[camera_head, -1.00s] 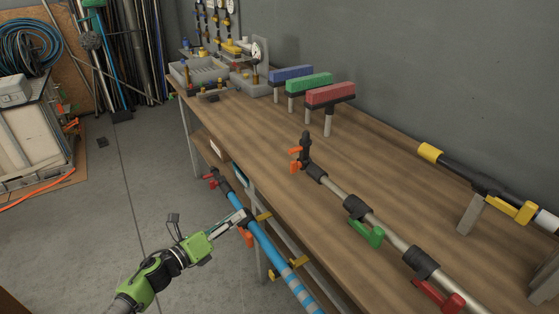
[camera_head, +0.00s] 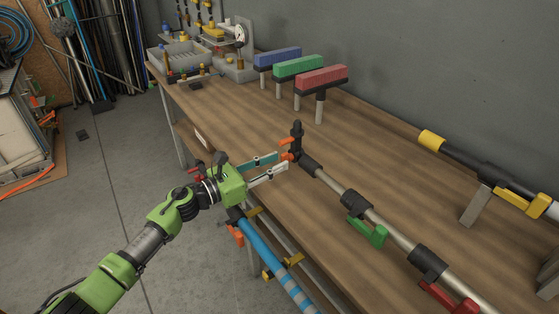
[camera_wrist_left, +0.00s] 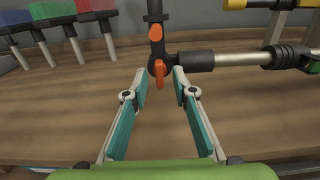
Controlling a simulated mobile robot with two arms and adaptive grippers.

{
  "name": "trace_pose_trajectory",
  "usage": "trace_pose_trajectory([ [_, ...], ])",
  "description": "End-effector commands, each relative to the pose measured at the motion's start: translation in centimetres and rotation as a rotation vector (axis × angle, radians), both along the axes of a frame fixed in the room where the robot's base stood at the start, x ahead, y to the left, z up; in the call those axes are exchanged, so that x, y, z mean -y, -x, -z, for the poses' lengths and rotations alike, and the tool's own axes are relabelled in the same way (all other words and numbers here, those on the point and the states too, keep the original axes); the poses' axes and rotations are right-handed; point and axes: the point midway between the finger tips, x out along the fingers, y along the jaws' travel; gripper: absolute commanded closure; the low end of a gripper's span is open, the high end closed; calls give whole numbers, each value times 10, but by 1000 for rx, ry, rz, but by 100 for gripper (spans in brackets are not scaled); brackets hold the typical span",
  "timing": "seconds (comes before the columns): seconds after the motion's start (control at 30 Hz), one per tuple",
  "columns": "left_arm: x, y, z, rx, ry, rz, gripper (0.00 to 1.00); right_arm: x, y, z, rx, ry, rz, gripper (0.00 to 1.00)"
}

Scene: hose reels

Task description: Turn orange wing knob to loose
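The orange wing knob (camera_head: 287,155) sits on the black fitting (camera_head: 297,137) at the far end of a metal pipe above the wooden bench. In the left wrist view the knob (camera_wrist_left: 160,72) shows as orange wings, one pointing down, between and just beyond the fingertips. My left gripper (camera_head: 284,161) is open, with its teal-padded fingers reaching toward the knob from the left. In the left wrist view the gripper (camera_wrist_left: 160,84) has one finger on each side of the lower wing, with no clear contact. My right gripper is not in view.
The pipe carries a green lever (camera_head: 368,233) and a red lever (camera_head: 447,297). A blue pipe (camera_head: 268,252) runs below the bench edge. Blue, green and red blocks (camera_head: 321,77) stand on posts behind. The bench top (camera_head: 230,112) left of the knob is clear.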

Motion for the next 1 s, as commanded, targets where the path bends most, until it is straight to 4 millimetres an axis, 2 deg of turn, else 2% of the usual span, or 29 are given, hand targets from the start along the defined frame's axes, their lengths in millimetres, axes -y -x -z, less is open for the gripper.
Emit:
trace_pose_trajectory([
  [0.03,6,-5,1,0,1,-1,75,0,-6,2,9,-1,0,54],
  [0.13,12,-10,1,1,1,-2,75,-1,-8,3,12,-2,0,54],
  [0.5,17,-13,0,-1,1,-2,75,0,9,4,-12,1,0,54],
  [0.53,17,-13,0,-1,1,-2,80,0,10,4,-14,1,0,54],
  [0.6,17,-13,0,-1,1,-2,98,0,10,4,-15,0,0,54],
  [1.0,17,-13,0,-18,14,-1,100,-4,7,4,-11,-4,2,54],
])
